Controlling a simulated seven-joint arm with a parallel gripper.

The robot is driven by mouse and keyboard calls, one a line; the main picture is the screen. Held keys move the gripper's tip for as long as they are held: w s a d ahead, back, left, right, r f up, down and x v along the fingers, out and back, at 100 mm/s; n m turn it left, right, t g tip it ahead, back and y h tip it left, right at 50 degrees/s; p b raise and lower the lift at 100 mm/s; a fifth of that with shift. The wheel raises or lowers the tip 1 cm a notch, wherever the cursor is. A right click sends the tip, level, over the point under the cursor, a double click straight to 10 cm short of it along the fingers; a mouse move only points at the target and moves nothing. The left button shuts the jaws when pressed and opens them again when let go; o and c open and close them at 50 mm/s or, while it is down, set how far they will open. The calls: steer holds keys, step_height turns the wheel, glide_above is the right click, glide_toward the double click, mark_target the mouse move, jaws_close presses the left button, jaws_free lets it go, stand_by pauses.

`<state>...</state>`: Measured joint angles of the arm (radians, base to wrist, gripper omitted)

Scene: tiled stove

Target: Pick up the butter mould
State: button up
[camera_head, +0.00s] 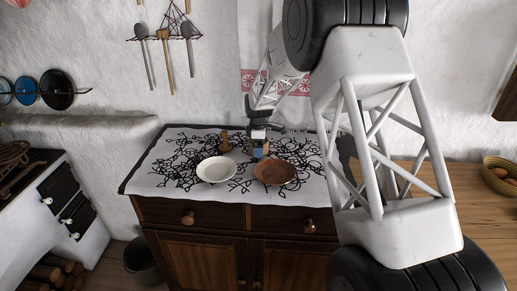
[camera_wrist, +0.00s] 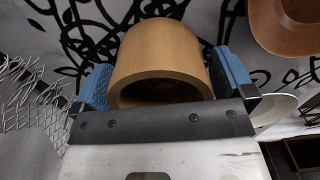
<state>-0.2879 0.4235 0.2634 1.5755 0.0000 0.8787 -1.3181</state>
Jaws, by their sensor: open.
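A light wooden hollow cylinder, which looks like the butter mould (camera_wrist: 160,48), fills most of the wrist view's centre. Its round open end faces the camera. My gripper (camera_wrist: 164,82) is open, with one blue-padded finger on each side of the mould. I cannot tell whether either pad touches it. In the head view, my gripper (camera_head: 259,150) is low over the cloth at the back of the cabinet top, between and behind two dishes. It hides most of the mould there.
A white plate (camera_head: 216,170) and a brown dish (camera_head: 274,173) stand just in front of my gripper. A small brown wooden object (camera_head: 225,142) stands to its left. The patterned cloth (camera_head: 158,178) is clear at the left. A wire rack-like mesh (camera_wrist: 30,95) shows in the wrist view.

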steer(key=shift+c, duration=0.2)
steer(key=c, duration=0.8)
steer(key=shift+r, duration=0.2)
steer(key=shift+r, duration=0.55)
step_height(320, 180, up, 2)
steer(key=s+d, duration=0.1)
steer(key=s, duration=0.4)
steer(key=s+d+r, duration=0.1)
steer(key=s+d, duration=0.1)
steer(key=s, duration=0.3)
steer(key=s+d, duration=0.1)
steer(key=s, duration=0.4)
steer(key=shift+s+d+r, duration=0.2)
steer(key=shift+r, duration=0.05)
